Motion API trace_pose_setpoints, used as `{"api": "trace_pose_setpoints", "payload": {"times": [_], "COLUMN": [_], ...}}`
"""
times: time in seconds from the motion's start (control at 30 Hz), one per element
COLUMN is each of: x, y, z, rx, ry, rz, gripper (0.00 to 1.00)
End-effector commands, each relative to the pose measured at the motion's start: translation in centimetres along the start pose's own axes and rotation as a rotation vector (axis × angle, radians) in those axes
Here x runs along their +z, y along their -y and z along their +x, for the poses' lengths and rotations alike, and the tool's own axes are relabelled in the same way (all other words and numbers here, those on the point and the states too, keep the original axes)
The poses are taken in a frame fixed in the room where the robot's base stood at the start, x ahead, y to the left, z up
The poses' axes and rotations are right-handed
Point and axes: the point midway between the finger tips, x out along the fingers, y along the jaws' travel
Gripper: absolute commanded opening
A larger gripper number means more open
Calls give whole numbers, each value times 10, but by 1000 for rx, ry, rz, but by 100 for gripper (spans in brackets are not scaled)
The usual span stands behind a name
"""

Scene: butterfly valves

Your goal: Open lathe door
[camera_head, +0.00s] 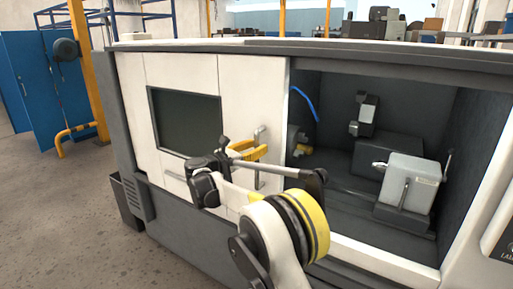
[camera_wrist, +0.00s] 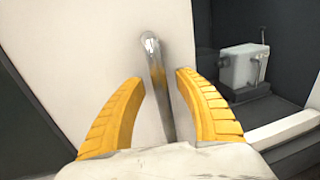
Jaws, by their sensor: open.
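The lathe door (camera_head: 237,105) is a white panel with a dark window (camera_head: 185,120), and it stands left of a wide opening into the machine. A silver vertical bar handle (camera_head: 260,137) is fixed near the door's right edge. In the wrist view the handle (camera_wrist: 155,65) runs between the two yellow fingers of my gripper (camera_wrist: 160,76). The fingers are spread apart, with a visible gap on each side of the bar. In the head view my gripper (camera_head: 254,157) is at the handle, and its fingers hide part of the bar.
The dark lathe interior (camera_head: 335,120) shows to the right of the door, with a grey block-shaped unit (camera_head: 410,183) inside. A blue hose (camera_head: 305,102) hangs near the door edge. A yellow post (camera_head: 85,65) and blue cabinet (camera_head: 45,90) stand left. Bare floor (camera_head: 70,215) lies at the front left.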

Motion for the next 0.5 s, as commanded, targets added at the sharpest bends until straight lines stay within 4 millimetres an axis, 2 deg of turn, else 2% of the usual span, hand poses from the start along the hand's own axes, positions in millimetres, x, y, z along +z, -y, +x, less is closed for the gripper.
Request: {"api": "trace_pose_setpoints", "payload": {"times": [0.17, 0.5], "x": [0, 0], "y": [-1, -1], "z": [-23, -97], "rx": [3, 3], "ry": [0, 0], "rz": [0, 0], "gripper": [39, 39]}}
